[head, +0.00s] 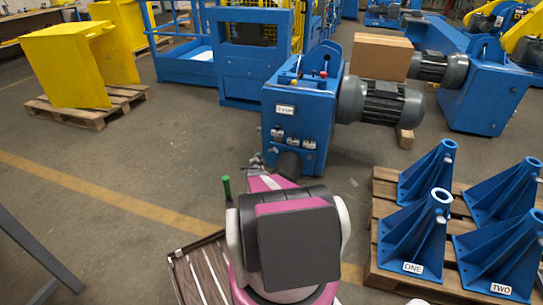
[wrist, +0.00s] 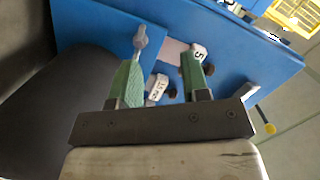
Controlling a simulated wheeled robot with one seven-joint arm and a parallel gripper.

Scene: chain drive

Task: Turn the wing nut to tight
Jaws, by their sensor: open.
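A blue machine housing (head: 295,125) stands ahead in the head view, with a row of small grey and dark fittings (head: 291,139) on its front face. In the wrist view the blue panel (wrist: 95,30) fills the upper part. A grey rounded fitting (wrist: 141,38) sits just beyond my left finger's tip. White-labelled fittings with dark knobs (wrist: 158,88) show between and beside the fingers. I cannot tell which fitting is the wing nut. My gripper (wrist: 160,62) is open, its green fingers apart, close to the panel. In the head view my arm mostly hides it.
A grey motor (head: 385,102) sticks out right of the housing. Blue brackets (head: 420,230) stand on a pallet at the right. A yellow stand (head: 70,65) rests on a pallet at the far left. The floor left of the housing is mostly clear.

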